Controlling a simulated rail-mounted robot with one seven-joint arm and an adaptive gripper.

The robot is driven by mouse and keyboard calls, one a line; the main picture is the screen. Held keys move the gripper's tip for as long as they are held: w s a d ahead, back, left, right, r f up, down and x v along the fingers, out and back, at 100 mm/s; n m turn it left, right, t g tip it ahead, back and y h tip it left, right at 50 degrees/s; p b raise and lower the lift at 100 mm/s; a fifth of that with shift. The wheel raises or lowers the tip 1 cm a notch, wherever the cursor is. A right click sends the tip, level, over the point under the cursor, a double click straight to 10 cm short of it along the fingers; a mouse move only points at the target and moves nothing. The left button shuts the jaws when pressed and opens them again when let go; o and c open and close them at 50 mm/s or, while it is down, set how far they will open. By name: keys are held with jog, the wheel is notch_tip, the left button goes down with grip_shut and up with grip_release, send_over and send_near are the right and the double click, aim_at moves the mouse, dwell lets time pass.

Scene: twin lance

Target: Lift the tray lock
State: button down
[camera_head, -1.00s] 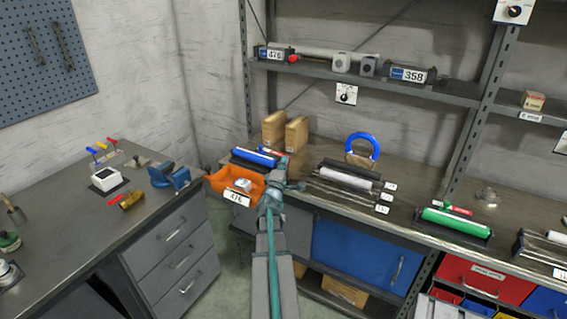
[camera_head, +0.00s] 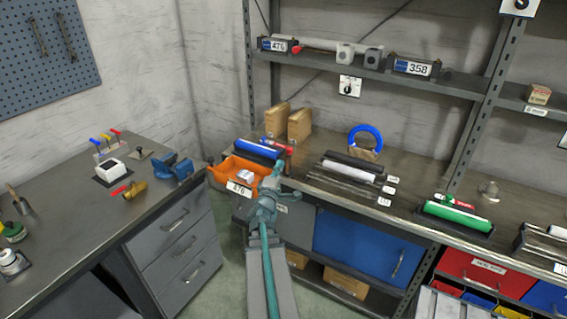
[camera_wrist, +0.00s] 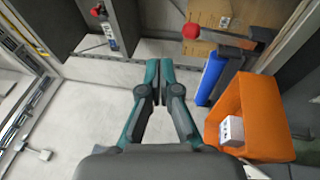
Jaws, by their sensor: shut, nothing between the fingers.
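The orange tray (camera_head: 222,175), labelled 476, sits at the left end of the long bench with a small white box (camera_head: 246,177) in it. A blue roller (camera_head: 258,150) lies on a dark holder just behind it. A dark bar with a red knob (camera_wrist: 191,31) stands by the roller in the wrist view; it may be the tray lock, but I cannot tell for sure. In the head view a red part (camera_head: 268,141) shows near the roller. My gripper (camera_head: 278,167) is in front of the tray's right side. In the wrist view its teal fingers (camera_wrist: 160,66) are together and empty, left of the blue roller (camera_wrist: 213,76).
Cardboard boxes (camera_head: 299,125) stand behind the roller. A blue ring (camera_head: 365,138) and more rollers (camera_head: 348,173) lie to the right. The shelf (camera_head: 460,92) above holds a tube with 476 and 358 labels. A left bench (camera_head: 70,210) carries a blue vise (camera_head: 174,169).

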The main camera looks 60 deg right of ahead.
jog(key=shift+s+a+r, duration=0.1)
jog(key=shift+s+a, duration=0.1)
jog(key=shift+a, duration=0.6)
jog(key=shift+s+a+r, duration=0.1)
jog(key=shift+s+a, duration=0.1)
jog(key=shift+a, duration=0.55)
